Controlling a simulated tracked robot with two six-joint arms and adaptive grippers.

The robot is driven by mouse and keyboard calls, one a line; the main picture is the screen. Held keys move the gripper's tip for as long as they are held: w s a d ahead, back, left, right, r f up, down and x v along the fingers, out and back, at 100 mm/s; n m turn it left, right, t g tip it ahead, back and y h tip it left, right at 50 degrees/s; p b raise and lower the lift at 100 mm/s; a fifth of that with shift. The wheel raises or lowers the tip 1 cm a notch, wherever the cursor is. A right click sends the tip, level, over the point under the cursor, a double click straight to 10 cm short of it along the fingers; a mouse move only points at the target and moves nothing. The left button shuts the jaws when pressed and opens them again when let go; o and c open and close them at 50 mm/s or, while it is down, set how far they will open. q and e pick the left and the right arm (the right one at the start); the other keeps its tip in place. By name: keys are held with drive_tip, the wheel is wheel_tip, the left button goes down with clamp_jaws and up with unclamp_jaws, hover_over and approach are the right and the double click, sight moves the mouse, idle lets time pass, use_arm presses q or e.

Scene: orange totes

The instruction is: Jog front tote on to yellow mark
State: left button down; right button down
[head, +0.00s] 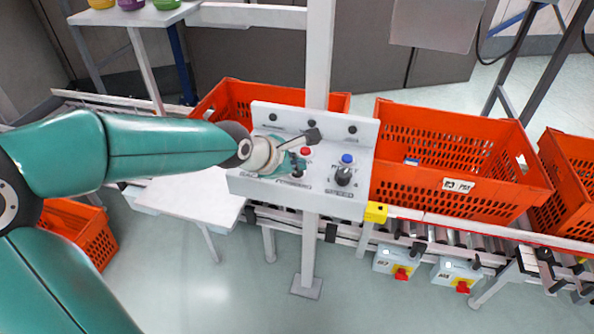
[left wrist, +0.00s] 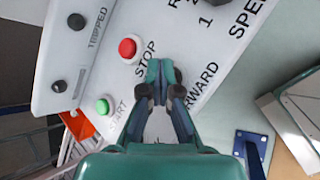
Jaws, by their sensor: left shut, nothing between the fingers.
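Orange slatted totes stand on the roller conveyor: one behind the control panel (head: 230,183), partly hidden (head: 240,94), one right of it with a white label (head: 450,155), and one cut off at the right edge (head: 575,165). A yellow mark (head: 376,212) is on the conveyor's near rail, by the panel's lower right corner. My left gripper (head: 297,166) is shut and empty over the panel. In the left wrist view its fingertips (left wrist: 160,68) are between the red STOP button (left wrist: 127,48) and the FORWARD lettering; contact cannot be told. My right gripper is not in view.
The panel also has a green START button (left wrist: 103,106), a blue button (head: 347,159) and a black knob (head: 343,176). Switch boxes with red knobs (head: 401,273) hang under the conveyor. Another orange tote (head: 80,232) is low at left. The floor in front is clear.

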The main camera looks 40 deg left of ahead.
sight(295, 174)
use_arm(q)
drive_tip(key=shift+f, duration=0.15)
idle(0.4)
drive_tip(key=shift+r+p, duration=0.75)
drive_tip(key=shift+r, duration=0.25)
wheel_tip(295, 174, up, 5)
drive_tip(key=p, duration=0.4)
drive_tip(key=shift+s, duration=0.1)
idle(0.5)
